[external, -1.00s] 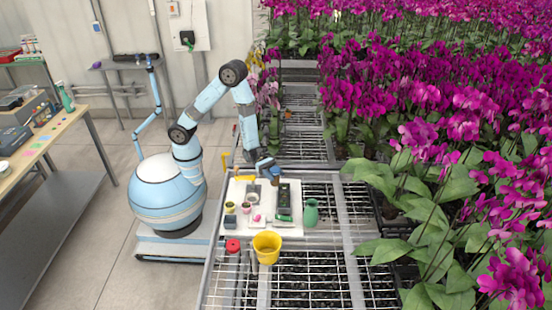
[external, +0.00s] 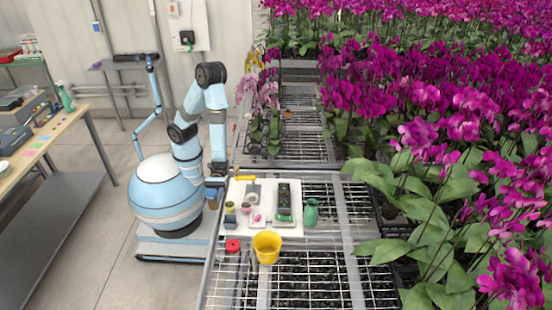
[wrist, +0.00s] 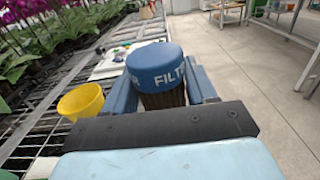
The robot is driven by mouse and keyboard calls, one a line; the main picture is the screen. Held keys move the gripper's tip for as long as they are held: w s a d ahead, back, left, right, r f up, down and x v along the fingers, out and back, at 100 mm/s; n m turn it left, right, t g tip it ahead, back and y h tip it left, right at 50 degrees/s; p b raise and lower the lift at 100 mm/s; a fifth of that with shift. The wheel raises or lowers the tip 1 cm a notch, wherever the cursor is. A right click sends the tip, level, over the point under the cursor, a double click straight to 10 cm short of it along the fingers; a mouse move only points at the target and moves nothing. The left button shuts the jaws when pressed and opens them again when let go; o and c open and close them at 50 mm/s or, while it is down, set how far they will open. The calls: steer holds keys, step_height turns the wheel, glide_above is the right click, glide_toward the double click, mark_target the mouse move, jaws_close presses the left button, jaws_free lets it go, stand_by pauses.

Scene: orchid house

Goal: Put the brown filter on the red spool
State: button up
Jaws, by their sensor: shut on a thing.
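My gripper (external: 213,192) is shut on the brown filter (external: 212,204), beside the left edge of the wire bench. In the wrist view the filter (wrist: 163,98) is upright between the fingers of my gripper (wrist: 165,90). It has a blue cap with white lettering, partly readable as "FILT", and a brown ribbed body. The fingers and palm hide its lower part. A small red round thing (external: 233,246), which looks like the red spool, is on the bench near its left edge, nearer the camera than my gripper. I cannot make it out in the wrist view.
A yellow pot (external: 267,247) stands right of the red thing; it also shows in the wrist view (wrist: 80,102). Dense orchids fill the right.

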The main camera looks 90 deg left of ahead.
steer(key=w+d+f, duration=0.6)
steer(key=d, duration=0.1)
steer(key=w+d+f, duration=0.2)
steer(key=d+f, duration=0.1)
steer(key=f, duration=0.1)
steer(key=shift+w+d+f, duration=0.1)
steer(key=shift+w+d, duration=0.25)
steer(key=shift+w, duration=0.05)
steer(key=shift+f, duration=1.4)
steer(key=shift+f, duration=0.1)
steer(key=o, duration=1.1)
